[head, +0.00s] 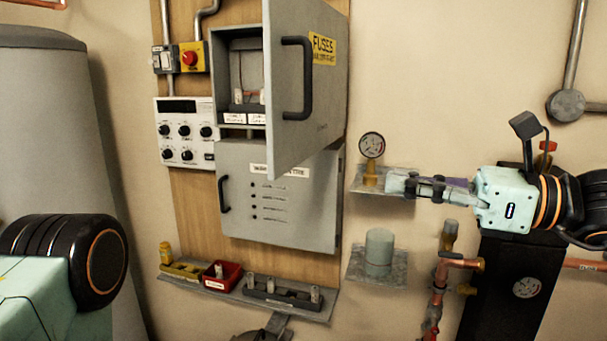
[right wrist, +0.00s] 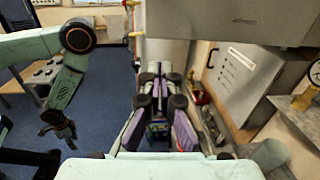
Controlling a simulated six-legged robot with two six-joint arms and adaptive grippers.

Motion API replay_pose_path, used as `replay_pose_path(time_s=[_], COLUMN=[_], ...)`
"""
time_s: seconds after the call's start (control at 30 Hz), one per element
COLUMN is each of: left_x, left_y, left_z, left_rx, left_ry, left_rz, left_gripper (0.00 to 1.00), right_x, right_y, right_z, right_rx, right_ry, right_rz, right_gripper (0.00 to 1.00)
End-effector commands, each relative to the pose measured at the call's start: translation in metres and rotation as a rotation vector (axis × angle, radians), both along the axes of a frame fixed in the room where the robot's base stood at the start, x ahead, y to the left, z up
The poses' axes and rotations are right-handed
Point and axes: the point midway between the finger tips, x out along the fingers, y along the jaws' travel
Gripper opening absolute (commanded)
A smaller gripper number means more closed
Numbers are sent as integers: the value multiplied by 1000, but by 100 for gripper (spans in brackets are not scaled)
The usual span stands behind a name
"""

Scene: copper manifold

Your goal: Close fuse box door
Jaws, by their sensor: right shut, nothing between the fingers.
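The grey fuse box (head: 221,90) is on the wooden board, and its door (head: 325,90) stands wide open, swung out towards me. The door carries a black bar handle (head: 307,78) and a yellow FUSES label. In the right wrist view a grey panel, apparently this door (right wrist: 230,20), hangs across the top. My right gripper (head: 392,184) is shut and empty, to the right of and below the door, pointing left by the pressure gauge. Its fingers also show in the right wrist view (right wrist: 160,75). My left gripper (right wrist: 58,130) is small and dark there; its jaw state is unclear.
A closed lower cabinet (head: 290,215) is below the fuse box. The gauge (head: 371,146) stands on a small shelf beside my right gripper, with a grey cylinder (head: 379,246) below. A ledge (head: 228,291) holds small parts. Copper pipes (head: 440,275) are at lower right.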

Motion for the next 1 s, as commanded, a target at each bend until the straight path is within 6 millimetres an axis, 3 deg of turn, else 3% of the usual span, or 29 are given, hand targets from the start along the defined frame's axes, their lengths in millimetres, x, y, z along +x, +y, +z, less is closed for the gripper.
replay_pose_path(time_s=[0.27,1.0], left_x=[0,0], left_y=[0,0], left_z=[-1,-1], left_rx=[0,0], left_ry=[0,1], left_rz=[0,0], left_gripper=[47,47], right_x=[5,31], right_y=[12,80], right_z=[-1,-1], right_rx=[4,2], right_ry=[20,17], right_rz=[10,10], right_gripper=[0,0])
